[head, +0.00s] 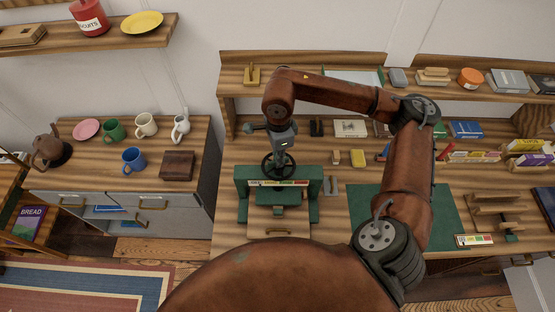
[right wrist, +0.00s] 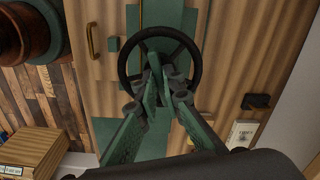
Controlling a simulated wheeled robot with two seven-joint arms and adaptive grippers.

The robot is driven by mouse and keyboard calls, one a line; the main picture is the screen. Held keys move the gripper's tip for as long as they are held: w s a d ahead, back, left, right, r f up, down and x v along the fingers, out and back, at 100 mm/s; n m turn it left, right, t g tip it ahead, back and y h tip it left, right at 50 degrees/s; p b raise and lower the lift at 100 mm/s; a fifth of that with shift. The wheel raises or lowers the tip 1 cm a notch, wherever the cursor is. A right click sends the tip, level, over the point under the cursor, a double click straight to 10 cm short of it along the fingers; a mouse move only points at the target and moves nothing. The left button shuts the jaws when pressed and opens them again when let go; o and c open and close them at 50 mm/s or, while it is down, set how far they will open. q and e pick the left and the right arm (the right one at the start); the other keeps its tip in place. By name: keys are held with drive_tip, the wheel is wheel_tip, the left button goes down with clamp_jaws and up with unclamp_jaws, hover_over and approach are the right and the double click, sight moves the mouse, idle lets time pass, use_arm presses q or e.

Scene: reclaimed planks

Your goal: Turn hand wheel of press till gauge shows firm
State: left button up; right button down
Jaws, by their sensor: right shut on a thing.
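The green press (head: 243,190) stands on the wooden workbench. Its black hand wheel (head: 267,167) lies flat on top. A narrow gauge strip with coloured parts (head: 279,183) runs across the press's front; its pointer is too small to read. My right gripper (head: 281,153) points down at the wheel from above. In the right wrist view the wheel (right wrist: 122,62) shows as a dark ring, and my right gripper's green fingers (right wrist: 163,85) are closed together at its middle, shut on it. The fingers hide the hub. My left gripper is not in view.
A green mat (head: 362,203) lies right of the press, partly behind my right arm. Wooden stands (head: 495,205) and books (head: 530,147) are farther right. A cabinet with mugs (head: 146,124) stands left. A shelf (head: 300,83) runs above the bench.

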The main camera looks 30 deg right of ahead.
drive_tip(key=m+b, duration=0.1)
drive_tip(key=m, duration=0.2)
drive_tip(key=shift+m, duration=2)
drive_tip(key=c, duration=2.1)
unclamp_jaws()
drive_tip(key=shift+r, duration=0.1)
wheel_tip(320, 180, up, 12)
drive_tip(key=shift+f, duration=0.1)
